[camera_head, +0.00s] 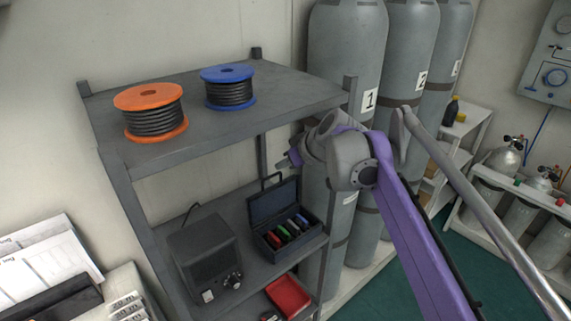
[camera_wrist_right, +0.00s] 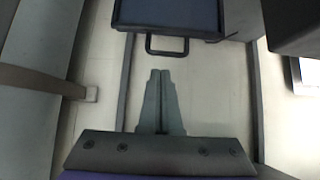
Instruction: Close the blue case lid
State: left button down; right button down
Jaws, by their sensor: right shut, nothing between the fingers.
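The blue case (camera_head: 305,240) stands on the middle shelf with its lid (camera_head: 272,203) open and tilted up at the back. Several coloured items stand inside it. The lid's handle (camera_head: 271,180) sticks up from its top edge. In the right wrist view the lid (camera_wrist_right: 170,14) is at the top and its handle (camera_wrist_right: 167,50) hangs toward my fingers. My right gripper (camera_head: 287,160) is at the shelf's right side, above the lid. In the wrist view its fingers (camera_wrist_right: 160,73) are shut and empty, their tips close to the handle; contact cannot be told. My left gripper is out of view.
Orange (camera_head: 152,112) and blue (camera_head: 229,87) hose reels stand on the top shelf (camera_head: 280,92), which overhangs the case. A dark box unit (camera_head: 204,258) stands left of the case and a red tray (camera_head: 288,297) is lower down. Grey cylinders (camera_head: 345,60) stand close on the right.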

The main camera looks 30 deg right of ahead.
aim_at(275, 174)
jog(key=x, duration=0.5)
jog(key=shift+w+a+f, duration=0.2)
jog(key=shift+f, duration=0.05)
jog(key=shift+d, duration=0.1)
